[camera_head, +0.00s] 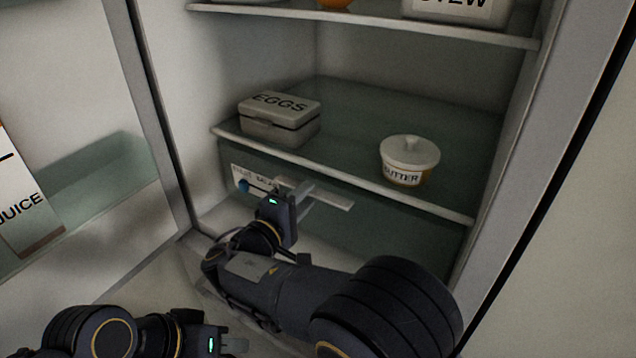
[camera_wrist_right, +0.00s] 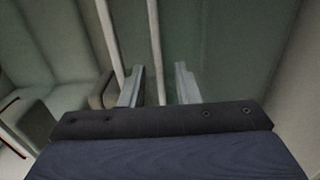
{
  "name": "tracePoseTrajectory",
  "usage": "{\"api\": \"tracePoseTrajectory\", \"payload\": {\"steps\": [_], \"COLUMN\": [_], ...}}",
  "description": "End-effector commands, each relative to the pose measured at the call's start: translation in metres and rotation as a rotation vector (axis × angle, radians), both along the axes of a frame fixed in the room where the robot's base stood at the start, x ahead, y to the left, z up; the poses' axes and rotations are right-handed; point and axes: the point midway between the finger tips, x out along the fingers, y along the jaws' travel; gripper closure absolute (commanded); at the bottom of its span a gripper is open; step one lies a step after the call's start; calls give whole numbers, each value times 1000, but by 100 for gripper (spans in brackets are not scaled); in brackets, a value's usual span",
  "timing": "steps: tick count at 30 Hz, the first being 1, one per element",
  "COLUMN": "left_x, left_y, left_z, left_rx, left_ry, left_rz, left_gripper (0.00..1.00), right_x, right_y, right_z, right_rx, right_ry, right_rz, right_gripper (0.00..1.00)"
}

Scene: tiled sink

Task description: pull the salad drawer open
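The salad drawer (camera_head: 385,232) is a greenish see-through front below the fridge's lower shelf, with a pale bar handle (camera_head: 335,198) and a partly hidden white label (camera_head: 240,176). The drawer looks shut. My right gripper (camera_head: 301,195) is at the handle's left part and hides some of it. In the right wrist view its two fingers (camera_wrist_right: 160,88) stand apart, with a pale bar (camera_wrist_right: 155,45) running between them and gaps beside it. Contact with the handle is not visible. My left gripper (camera_head: 232,344) is low at the bottom edge, away from the drawer; its fingers are unclear.
An egg box (camera_head: 280,120) and a butter dish (camera_head: 409,160) stand on the shelf (camera_head: 340,178) above the drawer. The open fridge door at left holds a juice carton (camera_head: 25,205). The fridge's right side wall (camera_head: 520,130) borders the drawer.

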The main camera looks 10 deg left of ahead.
Motion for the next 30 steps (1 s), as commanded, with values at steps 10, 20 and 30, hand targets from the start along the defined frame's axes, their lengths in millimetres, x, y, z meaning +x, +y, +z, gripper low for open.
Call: {"api": "tracePoseTrajectory", "payload": {"steps": [10,20,30], "left_x": [0,0,0], "left_y": [0,0,0], "left_z": [2,2,0], "left_rx": [0,0,0], "left_ry": [0,0,0], "left_rz": [0,0,0], "left_gripper": [64,64,64], "right_x": [0,0,-2], "right_y": [1,0,1], "right_z": [-1,-1,-1], "right_rx": [-1,-1,-1], "right_ry": [1,1,1], "right_rz": [3,2,3], "right_gripper": [72,100,100]}}
